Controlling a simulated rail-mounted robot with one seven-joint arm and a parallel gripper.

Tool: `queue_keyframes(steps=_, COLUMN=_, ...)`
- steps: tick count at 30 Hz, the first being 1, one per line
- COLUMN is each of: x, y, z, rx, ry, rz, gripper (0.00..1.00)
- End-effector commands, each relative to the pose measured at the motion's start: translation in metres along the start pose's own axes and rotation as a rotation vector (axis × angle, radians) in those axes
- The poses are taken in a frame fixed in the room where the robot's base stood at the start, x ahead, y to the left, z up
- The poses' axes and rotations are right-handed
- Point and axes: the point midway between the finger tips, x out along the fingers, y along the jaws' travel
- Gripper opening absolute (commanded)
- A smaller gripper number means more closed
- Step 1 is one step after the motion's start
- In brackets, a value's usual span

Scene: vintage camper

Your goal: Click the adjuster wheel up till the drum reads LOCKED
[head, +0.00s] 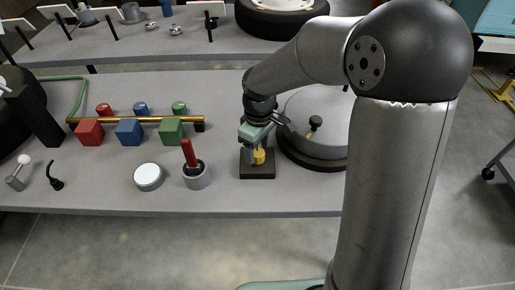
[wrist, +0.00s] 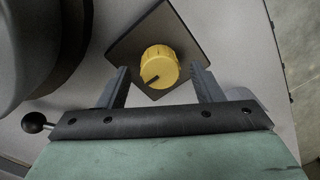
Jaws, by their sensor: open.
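A yellow round knob (wrist: 160,67) with ribbed sides and a dark pointer line stands on a dark square plate (wrist: 187,32); it may be the adjuster wheel. It also shows partly in the head view (head: 260,156), on its dark block (head: 257,171) near the table's front edge. My gripper (wrist: 160,73) is open, one finger on each side of the knob, with visible gaps. In the head view, my gripper (head: 254,153) points down over the block and hides part of the knob. I see no readable LOCKED mark in either view.
A large grey round drum-like body (head: 318,108) with a small knobbed lever (head: 315,123) stands right of the block. A grey cup with a red handle (head: 189,153) and a white-topped disc (head: 148,176) stand left. Red, blue and green cubes (head: 129,131) sit farther left by a brass rail.

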Motion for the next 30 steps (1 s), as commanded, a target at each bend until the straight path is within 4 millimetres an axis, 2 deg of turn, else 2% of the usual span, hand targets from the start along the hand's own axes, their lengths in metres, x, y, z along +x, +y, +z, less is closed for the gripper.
queue_keyframes(steps=11, x=0.0068, y=0.0002, z=0.0000, rx=0.000, ry=0.001, rz=0.001, gripper=0.60)
queue_keyframes(steps=16, x=0.0066, y=0.0002, z=0.0000, rx=0.001, ry=0.001, rz=0.001, gripper=0.15)
queue_keyframes(steps=30, x=0.0069, y=0.0000, z=-0.0001, rx=0.084, ry=0.005, rz=0.001, gripper=0.15)
